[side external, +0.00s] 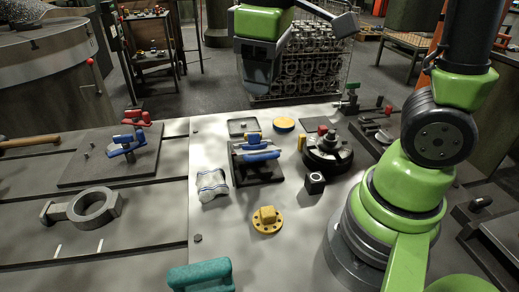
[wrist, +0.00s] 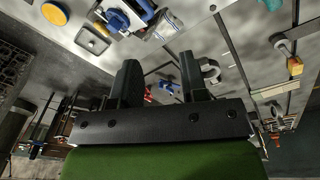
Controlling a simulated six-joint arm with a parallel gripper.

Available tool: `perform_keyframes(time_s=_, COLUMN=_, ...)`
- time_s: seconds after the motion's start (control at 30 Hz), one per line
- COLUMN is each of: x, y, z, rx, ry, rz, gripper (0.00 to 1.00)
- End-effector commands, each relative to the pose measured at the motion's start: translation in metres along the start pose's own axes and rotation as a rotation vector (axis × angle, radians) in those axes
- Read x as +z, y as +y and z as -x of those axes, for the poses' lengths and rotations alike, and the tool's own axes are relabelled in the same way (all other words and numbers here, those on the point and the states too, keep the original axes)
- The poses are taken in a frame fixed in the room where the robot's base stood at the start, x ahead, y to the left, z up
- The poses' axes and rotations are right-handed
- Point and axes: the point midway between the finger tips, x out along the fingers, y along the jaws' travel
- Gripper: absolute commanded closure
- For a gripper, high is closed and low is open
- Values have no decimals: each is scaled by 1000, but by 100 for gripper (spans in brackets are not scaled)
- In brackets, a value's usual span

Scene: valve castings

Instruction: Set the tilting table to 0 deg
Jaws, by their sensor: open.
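The device that looks like the tilting table (side external: 257,172) is a dark stand with blue parts on top, in the middle of the light bench plate. Its top seems slightly tilted; no angle can be read. Its blue parts also show at the top edge of the wrist view (wrist: 117,20). My gripper (side external: 258,86) hangs in the air behind and above it, apart from it. In the wrist view my gripper (wrist: 160,64) has its two dark fingers spread with nothing between them.
Near the stand are a round dark fixture (side external: 327,153), a yellow flanged part (side external: 267,220), a silver-white part (side external: 212,186), a small black block (side external: 315,183) and a yellow disc (side external: 284,124). A teal object (side external: 201,275) lies at the front edge. A wire crate of castings (side external: 308,65) stands behind.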

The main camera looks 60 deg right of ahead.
Motion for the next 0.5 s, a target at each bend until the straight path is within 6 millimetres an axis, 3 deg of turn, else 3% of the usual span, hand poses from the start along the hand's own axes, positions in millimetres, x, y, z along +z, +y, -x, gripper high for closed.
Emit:
perform_keyframes(time_s=0.1, x=-20, y=6, z=-31, rx=31, ry=-165, rz=180, gripper=60)
perform_keyframes(time_s=0.3, x=-39, y=13, z=-74, rx=57, ry=-362, rz=409, gripper=60)
perform_keyframes(time_s=0.5, x=-43, y=16, z=-93, rx=62, ry=-435, rz=494, gripper=60)
